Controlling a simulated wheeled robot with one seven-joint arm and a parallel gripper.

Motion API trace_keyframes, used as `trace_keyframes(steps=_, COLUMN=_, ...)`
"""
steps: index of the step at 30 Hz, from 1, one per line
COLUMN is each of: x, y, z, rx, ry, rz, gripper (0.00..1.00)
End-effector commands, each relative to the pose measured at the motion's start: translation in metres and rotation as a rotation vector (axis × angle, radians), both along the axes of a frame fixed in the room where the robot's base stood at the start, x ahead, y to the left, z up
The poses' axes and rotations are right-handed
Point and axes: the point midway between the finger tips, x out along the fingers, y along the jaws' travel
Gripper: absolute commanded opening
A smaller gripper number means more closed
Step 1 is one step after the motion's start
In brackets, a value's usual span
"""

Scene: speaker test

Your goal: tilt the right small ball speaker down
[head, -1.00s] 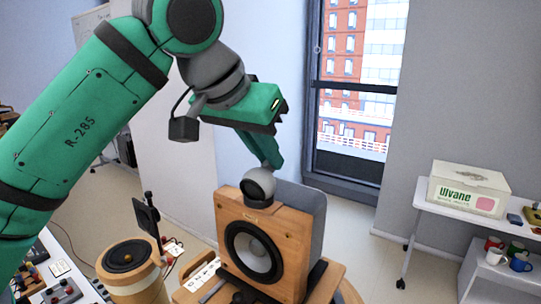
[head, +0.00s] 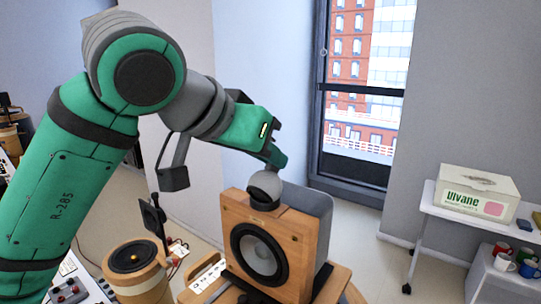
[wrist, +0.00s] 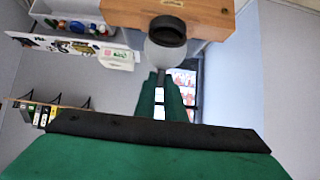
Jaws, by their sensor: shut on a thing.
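The small ball speaker (head: 265,182) is a light grey ball with a dark lower front part, on top of the wooden box speaker (head: 232,213). In the wrist view the ball (wrist: 163,56) sits just beyond my fingertips, its dark round part (wrist: 167,29) on the far side. My gripper (head: 274,168) reaches down from behind and above, its green fingers at the ball's upper back. In the wrist view my gripper (wrist: 163,73) is close together, shut on the back of the ball. The exact contact is partly hidden. I see only one ball speaker.
A round wooden speaker (head: 142,275) stands left of the box speaker, with a thin dark stand (head: 152,215) behind it. At the right, a white trolley (head: 430,206) bears an Ulvane box (head: 478,190), with mugs (head: 502,252) below. Floor between the trolley and the speaker is clear.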

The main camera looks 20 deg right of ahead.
Motion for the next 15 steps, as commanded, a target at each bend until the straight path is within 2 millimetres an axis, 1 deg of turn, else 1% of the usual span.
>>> trace_keyframes(steps=1, x=0.0002, y=0.0004, z=0.0009, rx=-0.002, ry=-0.001, rz=0.001, gripper=0.12)
trace_keyframes(steps=2, x=0.0002, y=0.0004, z=0.0009, rx=-0.002, ry=-0.001, rz=0.001, gripper=0.19)
trace_keyframes(steps=3, x=0.0002, y=0.0003, z=0.0008, rx=-0.002, ry=-0.001, rz=0.001, gripper=0.28)
trace_keyframes(steps=11, x=0.0, y=0.0, z=0.0005, rx=-0.001, ry=-0.001, rz=0.0, gripper=0.28)
trace_keyframes(steps=15, x=-0.0027, y=0.0035, z=0.0041, rx=-0.002, ry=-0.001, rz=0.0, gripper=0.28)
